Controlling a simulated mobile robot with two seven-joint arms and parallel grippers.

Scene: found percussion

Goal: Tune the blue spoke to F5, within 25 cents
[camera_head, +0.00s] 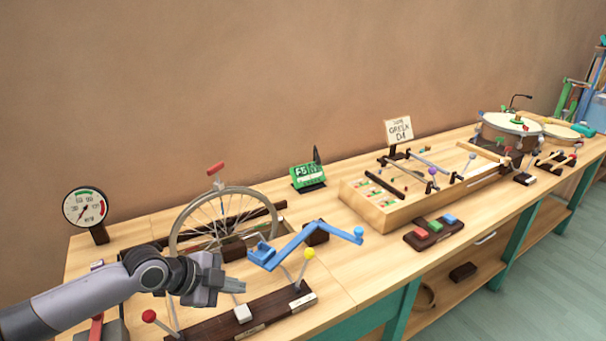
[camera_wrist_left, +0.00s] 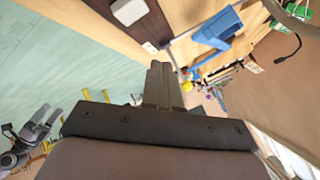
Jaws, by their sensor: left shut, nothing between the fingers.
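A spoked wheel (camera_head: 181,222) stands upright in a wooden stand at the left of the bench. I cannot pick out a blue spoke among its thin spokes.
A dark board with a white block (camera_head: 242,314), a yellow-knobbed lever (camera_head: 309,254) and a red-knobbed lever (camera_head: 149,316) lies at the front. A dial gauge (camera_head: 85,207) stands at left. A wooden box instrument (camera_head: 382,218) and drums (camera_head: 508,122) fill the right.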

